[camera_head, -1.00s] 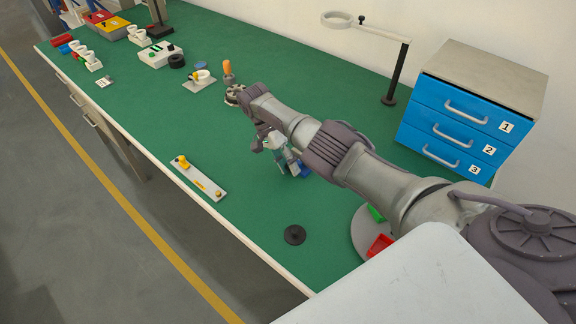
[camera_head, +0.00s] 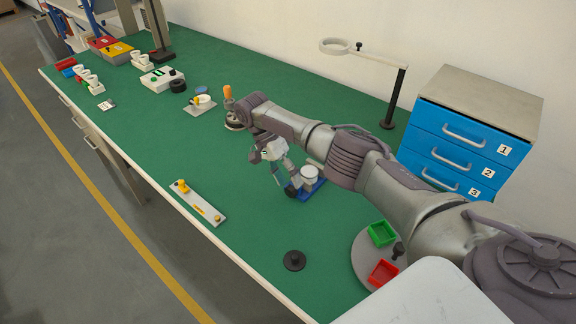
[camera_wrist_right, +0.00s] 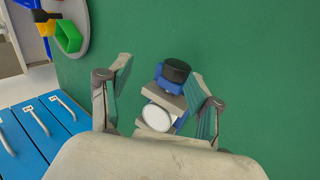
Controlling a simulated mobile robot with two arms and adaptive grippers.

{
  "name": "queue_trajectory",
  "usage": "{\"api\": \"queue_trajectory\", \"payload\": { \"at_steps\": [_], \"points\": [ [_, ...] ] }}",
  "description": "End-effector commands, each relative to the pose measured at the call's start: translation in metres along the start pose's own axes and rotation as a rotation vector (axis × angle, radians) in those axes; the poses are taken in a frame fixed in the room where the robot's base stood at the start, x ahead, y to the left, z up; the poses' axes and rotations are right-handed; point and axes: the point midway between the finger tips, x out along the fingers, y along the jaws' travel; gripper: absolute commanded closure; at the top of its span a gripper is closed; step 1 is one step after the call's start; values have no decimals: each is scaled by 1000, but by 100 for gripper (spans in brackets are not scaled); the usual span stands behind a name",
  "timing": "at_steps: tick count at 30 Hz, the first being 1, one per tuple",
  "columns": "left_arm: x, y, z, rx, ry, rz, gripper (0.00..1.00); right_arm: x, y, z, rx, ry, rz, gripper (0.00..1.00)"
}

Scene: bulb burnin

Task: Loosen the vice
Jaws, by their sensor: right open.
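The vice is a small blue block with grey jaws and a black round knob; in the head view its blue base (camera_head: 305,193) stands on the green bench, partly behind my right gripper. A white round piece (camera_head: 309,174) sits between its jaws. My right gripper (camera_head: 281,176) is open beside the vice, on its knob side. In the right wrist view the black knob (camera_wrist_right: 176,69), a grey jaw (camera_wrist_right: 170,102) and the white piece (camera_wrist_right: 157,117) lie between the spread fingers (camera_wrist_right: 160,72); I see no finger touching the knob. My left gripper is out of view.
A blue drawer unit (camera_head: 462,150) and a magnifier lamp stand (camera_head: 392,98) are at the back right. A round tray (camera_head: 364,262) holds a green bin (camera_head: 381,234) and a red bin (camera_head: 383,272). A black disc (camera_head: 294,260) and a grey plate (camera_head: 199,204) lie nearer the front edge.

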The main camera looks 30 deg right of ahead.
Motion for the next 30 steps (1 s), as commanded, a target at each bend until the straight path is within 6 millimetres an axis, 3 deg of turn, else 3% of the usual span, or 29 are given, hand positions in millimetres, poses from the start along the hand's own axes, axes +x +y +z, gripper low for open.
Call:
{"api": "queue_trajectory", "payload": {
  "at_steps": [9,22,23,25,28,30],
  "points": [
    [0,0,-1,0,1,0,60,-37,24,-2,2,1,3,36],
    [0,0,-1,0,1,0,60,-43,29,-1,1,-3,6,36],
    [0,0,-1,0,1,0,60,-43,29,-2,1,-3,5,41],
    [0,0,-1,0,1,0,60,-41,26,-4,3,7,-10,51],
    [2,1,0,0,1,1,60,-34,8,-16,15,69,-98,51],
    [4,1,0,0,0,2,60,-29,-16,-34,25,156,-225,51]
  ]
}}
